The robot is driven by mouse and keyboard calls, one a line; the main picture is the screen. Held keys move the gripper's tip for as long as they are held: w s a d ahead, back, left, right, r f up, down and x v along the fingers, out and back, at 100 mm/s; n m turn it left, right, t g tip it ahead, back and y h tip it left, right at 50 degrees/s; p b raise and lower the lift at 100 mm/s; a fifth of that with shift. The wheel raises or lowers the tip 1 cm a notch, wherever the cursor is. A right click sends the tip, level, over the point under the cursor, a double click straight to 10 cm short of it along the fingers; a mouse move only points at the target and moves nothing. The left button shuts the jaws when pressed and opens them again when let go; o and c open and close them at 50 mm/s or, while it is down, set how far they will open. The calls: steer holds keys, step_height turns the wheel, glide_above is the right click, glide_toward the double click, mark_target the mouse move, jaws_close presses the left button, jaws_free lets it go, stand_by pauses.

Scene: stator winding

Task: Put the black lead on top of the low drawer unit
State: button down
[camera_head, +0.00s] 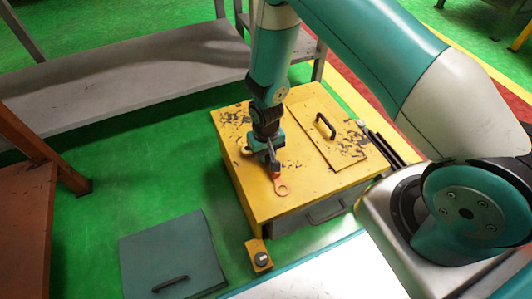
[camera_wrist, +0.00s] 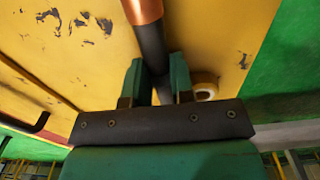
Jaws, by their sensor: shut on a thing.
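The low drawer unit (camera_head: 300,205) is a worn yellow cabinet with a grey drawer front, standing on the green floor. Its yellow top fills much of the wrist view (camera_wrist: 90,50). My gripper (camera_head: 270,155) is over the left part of that top, pointing down. It is shut on the black lead (camera_wrist: 152,45), whose dark shaft runs between the two green fingers (camera_wrist: 157,82).
A pale ring-shaped roll (camera_wrist: 205,88) lies beside the fingers. A raised panel with a black handle (camera_head: 326,126) takes the top's right part. Dark rods (camera_head: 392,146) lie along its right edge. A teal panel (camera_head: 172,252) and a small yellow box (camera_head: 259,255) are in front.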

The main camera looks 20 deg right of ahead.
steer(key=c, duration=1)
jaws_free()
steer(key=shift+f, duration=0.1)
step_height(320, 180, up, 23)
steer(key=s+a+n+y+p, duration=0.1)
steer(key=a+p, duration=0.2)
steer(key=p, duration=0.2)
steer(key=s+r+n+y, duration=0.1)
steer(key=s+r+n, duration=0.1)
steer(key=s+r, duration=0.4)
steer(key=s+a+r+n+y, duration=0.1)
steer(key=s+r+n, duration=0.1)
steer(key=s+r, duration=0.4)
steer(key=s+r+n+y, duration=0.1)
steer(key=s+r+n, duration=0.1)
steer(key=s+r, duration=0.5)
steer(key=shift+a+r, duration=0.25)
steer(key=shift+r, duration=0.7)
